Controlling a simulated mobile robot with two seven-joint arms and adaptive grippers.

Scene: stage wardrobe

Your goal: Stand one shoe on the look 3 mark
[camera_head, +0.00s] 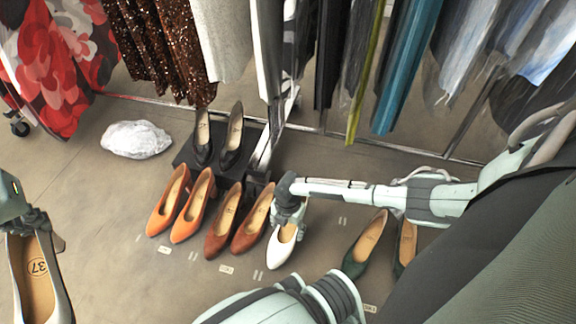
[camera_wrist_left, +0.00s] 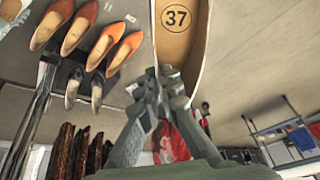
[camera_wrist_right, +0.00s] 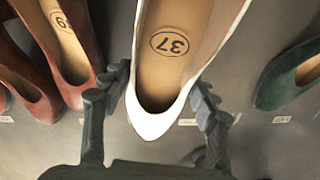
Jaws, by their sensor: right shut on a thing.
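A white shoe (camera_head: 284,245) with a tan insole is upright between the brown pair and the green pair. My right gripper (camera_head: 288,205) is shut on it, and its fingers (camera_wrist_right: 158,110) sit on both sides of the shoe (camera_wrist_right: 178,65) in the right wrist view. I cannot tell whether its sole touches the floor. A small white floor label (camera_wrist_right: 187,122) lies just past its toe; its text is unreadable. A second white shoe (camera_head: 60,285), marked 37, is at my left gripper (camera_head: 38,222). The left fingers (camera_wrist_left: 160,88) are closed at its end (camera_wrist_left: 178,45).
Orange shoes (camera_head: 185,205), brown shoes (camera_head: 237,222) and green shoes (camera_head: 362,245) stand in a row. Black heels (camera_head: 203,140) stand on a dark riser (camera_head: 186,158) behind. A crumpled white bundle (camera_head: 137,140) lies left. Clothes racks (camera_head: 300,128) cross the back.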

